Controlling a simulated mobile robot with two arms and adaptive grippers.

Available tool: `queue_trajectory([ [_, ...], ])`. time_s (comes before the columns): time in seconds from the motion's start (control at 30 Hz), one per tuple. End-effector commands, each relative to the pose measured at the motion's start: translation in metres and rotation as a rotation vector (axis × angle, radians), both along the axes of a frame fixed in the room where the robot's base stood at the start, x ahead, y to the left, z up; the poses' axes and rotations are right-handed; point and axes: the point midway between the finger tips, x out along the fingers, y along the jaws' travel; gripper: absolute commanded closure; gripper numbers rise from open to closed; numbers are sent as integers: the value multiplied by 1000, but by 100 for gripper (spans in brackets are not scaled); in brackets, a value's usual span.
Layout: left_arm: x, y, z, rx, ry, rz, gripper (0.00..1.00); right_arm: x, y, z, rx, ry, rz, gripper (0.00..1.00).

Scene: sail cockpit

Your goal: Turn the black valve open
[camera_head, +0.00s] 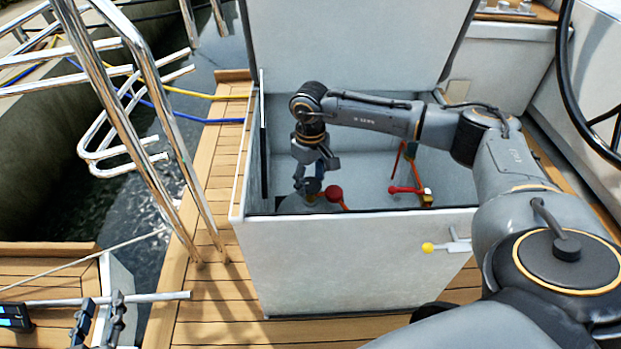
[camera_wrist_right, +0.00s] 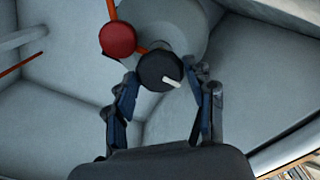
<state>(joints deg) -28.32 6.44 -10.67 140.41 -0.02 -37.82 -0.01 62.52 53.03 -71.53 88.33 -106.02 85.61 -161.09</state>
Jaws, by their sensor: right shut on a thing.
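The black valve (camera_wrist_right: 158,72) is a round black knob with a white mark, pointing toward the lower right in the right wrist view. In the head view it shows as a small dark knob (camera_head: 312,186) inside the open white locker (camera_head: 350,260). My right gripper (camera_wrist_right: 163,80) reaches down into the locker with a finger on each side of the knob and is shut on it; in the head view the gripper (camera_head: 314,176) partly covers it. My left gripper (camera_head: 98,312) is at the lower left, away from the locker, with its fingers apart and empty.
A red knob (camera_wrist_right: 118,39) sits close beside the black valve. Another red handle (camera_head: 400,189) with brass fittings is farther right in the locker. The raised lid (camera_head: 350,40) stands behind my arm. Steel rails (camera_head: 130,110) rise at left; a steering wheel (camera_head: 590,120) is at right.

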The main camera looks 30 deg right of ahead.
Motion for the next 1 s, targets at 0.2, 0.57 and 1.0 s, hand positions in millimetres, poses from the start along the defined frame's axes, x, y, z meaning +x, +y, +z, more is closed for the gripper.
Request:
queue_trajectory([
  [0.2,0,0,0,0,-1,0,66,0,0,0,-1,0,3,77],
  [0.57,0,0,0,-1,-1,0,66,0,0,0,0,0,1,24],
  [1.0,0,0,0,0,0,-1,66,1,0,57,1,-6,0,24],
])
